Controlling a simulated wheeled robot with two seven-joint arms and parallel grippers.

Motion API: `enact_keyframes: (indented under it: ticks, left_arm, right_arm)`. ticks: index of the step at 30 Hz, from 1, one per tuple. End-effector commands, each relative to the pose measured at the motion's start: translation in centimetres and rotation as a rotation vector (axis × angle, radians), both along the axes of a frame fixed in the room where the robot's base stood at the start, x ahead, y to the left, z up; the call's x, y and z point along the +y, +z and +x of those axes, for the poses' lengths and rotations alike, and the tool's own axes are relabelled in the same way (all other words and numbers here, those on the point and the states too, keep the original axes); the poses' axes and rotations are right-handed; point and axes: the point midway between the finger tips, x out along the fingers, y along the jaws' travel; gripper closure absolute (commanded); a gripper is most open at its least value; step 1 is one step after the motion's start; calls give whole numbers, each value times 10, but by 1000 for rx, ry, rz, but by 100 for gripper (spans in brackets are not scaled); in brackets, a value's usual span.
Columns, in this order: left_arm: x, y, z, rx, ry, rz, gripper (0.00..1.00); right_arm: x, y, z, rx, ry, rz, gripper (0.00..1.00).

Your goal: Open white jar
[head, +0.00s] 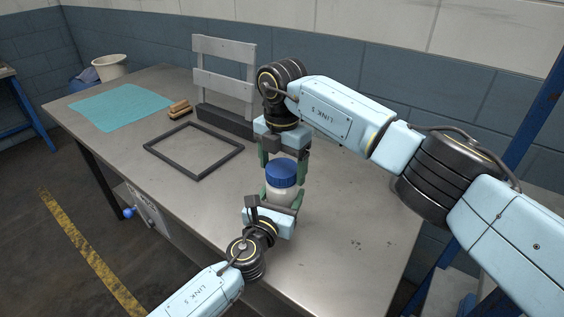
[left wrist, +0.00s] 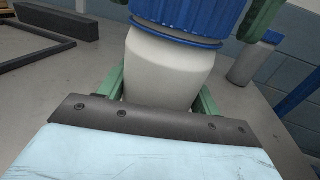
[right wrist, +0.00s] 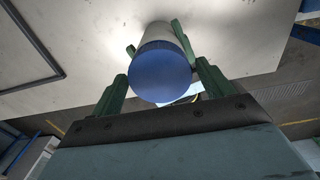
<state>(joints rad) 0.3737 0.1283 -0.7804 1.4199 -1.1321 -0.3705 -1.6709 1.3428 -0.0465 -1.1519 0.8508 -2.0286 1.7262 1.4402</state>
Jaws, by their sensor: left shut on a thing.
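The white jar (head: 279,194) with its blue lid (head: 282,173) is upright over the near part of the metal table. My left gripper (head: 270,198) is shut on the white body from the near side; the body also shows between its green fingers in the left wrist view (left wrist: 168,68). My right gripper (head: 284,160) comes from above and behind. Its fingers are open, one on each side of the lid, and the lid's top faces the right wrist camera (right wrist: 160,77). I cannot tell whether these fingers touch the lid. Whether the jar's base touches the table is hidden.
A dark rectangular frame (head: 150,153) lies on the table (head: 345,240). Behind it are a grey rack (head: 225,85), a wooden brush (head: 180,109) and a teal cloth (head: 120,106). The table's right front is clear.

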Motion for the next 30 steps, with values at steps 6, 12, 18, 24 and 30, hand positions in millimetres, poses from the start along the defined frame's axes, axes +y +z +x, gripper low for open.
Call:
enact_keyframes:
  ticks: [6,12,18,24,30]
  left_arm:
    - [0,0,0,0,0,0,100]
    - [0,0,0,1,0,0,100]
    - [0,0,0,1,0,0,100]
    - [0,0,0,1,0,0,100]
    - [0,0,0,1,0,0,100]
  right_arm:
    - [0,0,0,0,0,0,50]
    - [0,1,0,0,9,0,64]
    - [0,1,0,-1,201,-2,64]
    - [0,1,0,0,296,0,64]
    - [0,1,0,0,294,0,64]
